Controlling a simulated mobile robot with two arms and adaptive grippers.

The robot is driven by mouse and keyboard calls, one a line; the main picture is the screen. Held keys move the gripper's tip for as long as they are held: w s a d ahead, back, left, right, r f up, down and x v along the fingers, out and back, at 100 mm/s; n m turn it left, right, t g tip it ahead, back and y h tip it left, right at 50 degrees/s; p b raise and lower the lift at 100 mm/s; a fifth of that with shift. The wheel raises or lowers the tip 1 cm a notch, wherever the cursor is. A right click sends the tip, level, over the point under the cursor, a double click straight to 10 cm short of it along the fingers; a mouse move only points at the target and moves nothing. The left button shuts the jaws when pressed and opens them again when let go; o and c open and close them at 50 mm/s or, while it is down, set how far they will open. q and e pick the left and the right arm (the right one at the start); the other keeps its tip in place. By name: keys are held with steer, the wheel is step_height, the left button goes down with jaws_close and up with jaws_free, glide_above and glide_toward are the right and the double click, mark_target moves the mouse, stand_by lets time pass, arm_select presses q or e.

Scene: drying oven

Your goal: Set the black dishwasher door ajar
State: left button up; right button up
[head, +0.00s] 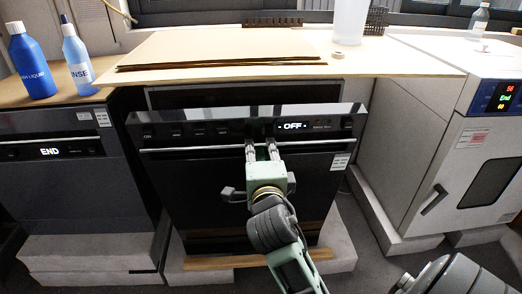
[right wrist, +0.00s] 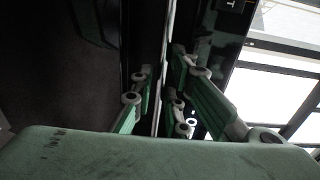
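The black dishwasher door (head: 215,185) stands under the middle worktop, with a glossy control panel reading "OFF" and a thin bar handle (head: 190,150) below it. The door's top edge stands forward of the cabinet, and a dark recess shows behind it, so it appears tilted slightly outward. My right gripper (head: 261,143) is at the middle of the handle. In the right wrist view, the fingers of my right gripper (right wrist: 162,68) lie on either side of the thin handle bar (right wrist: 168,40), apart, with small gaps to it. My left gripper is not in view.
A second dark dishwasher (head: 50,180) showing "END" stands at left, with blue bottles (head: 32,60) above it. A white drying oven (head: 460,160) stands at right. Brown boards (head: 220,45) lie on the worktop (head: 400,65). Floor shows in front.

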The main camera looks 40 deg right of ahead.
mark_target(260, 116)
steer(key=shift+r, duration=0.1)
steer(key=shift+o, duration=0.6)
steer(key=r, duration=0.6)
steer(key=shift+w+d, duration=0.3)
steer(key=o, duration=0.7)
steer(key=shift+w+d+r, duration=0.1)
steer(key=shift+w+r, duration=0.1)
steer(key=shift+r, duration=0.95)
steer(key=o, duration=0.4)
steer(key=shift+r, duration=0.35)
steer(key=shift+c, duration=0.2)
steer(key=shift+s+a+r, duration=0.25)
steer(key=shift+s+r, duration=0.1)
steer(key=shift+r, duration=0.15)
steer(key=shift+s+a+r, duration=0.25)
steer(key=shift+s+r, duration=0.1)
steer(key=shift+r, duration=0.1)
steer(key=c, duration=1.2)
steer(key=shift+w+d+f, duration=0.2)
steer(key=shift+w+f, duration=0.1)
steer(key=shift+f, duration=0.2)
steer(key=shift+s+a, duration=0.1)
